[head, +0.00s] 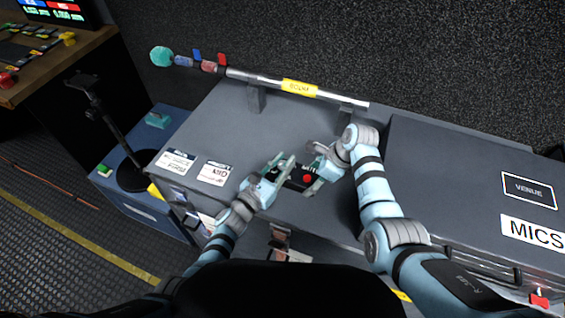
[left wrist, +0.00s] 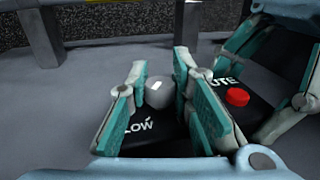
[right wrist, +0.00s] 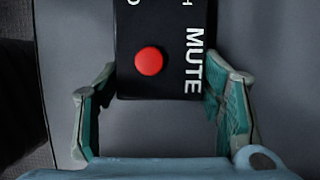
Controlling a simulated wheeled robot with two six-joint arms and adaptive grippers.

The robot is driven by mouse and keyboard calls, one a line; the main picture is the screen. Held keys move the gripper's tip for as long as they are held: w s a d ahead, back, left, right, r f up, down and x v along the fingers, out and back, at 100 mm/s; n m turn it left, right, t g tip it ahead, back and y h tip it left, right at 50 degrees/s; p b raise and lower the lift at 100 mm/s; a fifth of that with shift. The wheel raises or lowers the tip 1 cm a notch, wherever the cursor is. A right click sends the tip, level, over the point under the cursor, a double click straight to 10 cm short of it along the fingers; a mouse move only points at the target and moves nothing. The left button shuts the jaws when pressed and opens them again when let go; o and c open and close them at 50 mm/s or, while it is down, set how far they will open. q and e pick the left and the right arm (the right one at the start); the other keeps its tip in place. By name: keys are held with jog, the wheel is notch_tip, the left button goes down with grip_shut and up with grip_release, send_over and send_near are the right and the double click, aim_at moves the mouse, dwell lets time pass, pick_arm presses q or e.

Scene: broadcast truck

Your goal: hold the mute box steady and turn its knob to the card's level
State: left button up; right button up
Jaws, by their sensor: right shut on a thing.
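The black mute box (head: 295,182) lies on the grey case top, with a red button (right wrist: 149,61) and the word MUTE at one end. In the left wrist view its grey knob (left wrist: 160,92) has a white mark, and LOW is printed beside it. My left gripper (head: 279,170) has its fingers on either side of the knob, with a small gap showing. My right gripper (head: 312,169) is shut on the sides of the box's button end. A white card (head: 214,173) reading MID lies left of the box. The other level words are partly hidden.
Another white card (head: 175,162) with small print lies farther left. A metal rail (head: 330,95) with a yellow label runs along the back. A higher case (head: 450,175) with VENUE and MICS labels stands at right. The case top behind the box is clear.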

pick_arm(q)
grip_shut()
jog(key=shift+n+t+y, duration=0.6)
jog(key=shift+n+y, duration=0.2)
jog(key=shift+y, duration=0.3)
jog(key=o, duration=0.8)
grip_release()
jog(key=shift+a+h, duration=0.1)
jog(key=shift+h, duration=0.2)
